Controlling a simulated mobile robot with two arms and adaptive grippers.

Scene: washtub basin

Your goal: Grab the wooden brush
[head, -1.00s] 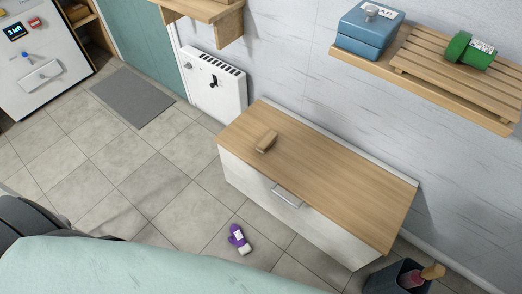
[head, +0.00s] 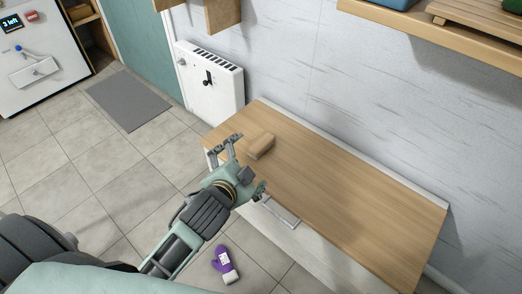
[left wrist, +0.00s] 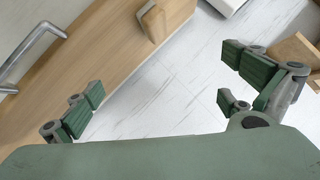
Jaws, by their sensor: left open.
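The wooden brush (head: 261,146), a small light-brown block, lies on the wooden cabinet top (head: 330,195) near its left end. In the left wrist view the brush (left wrist: 165,16) shows at the top edge, partly cut off, beyond the spread green fingers (left wrist: 160,95). My right gripper is not in view.
A metal handle (head: 280,212) is on the cabinet front, close to my left gripper. A white wall heater (head: 210,80) stands left of the cabinet, and a wooden shelf (head: 450,40) hangs above right.

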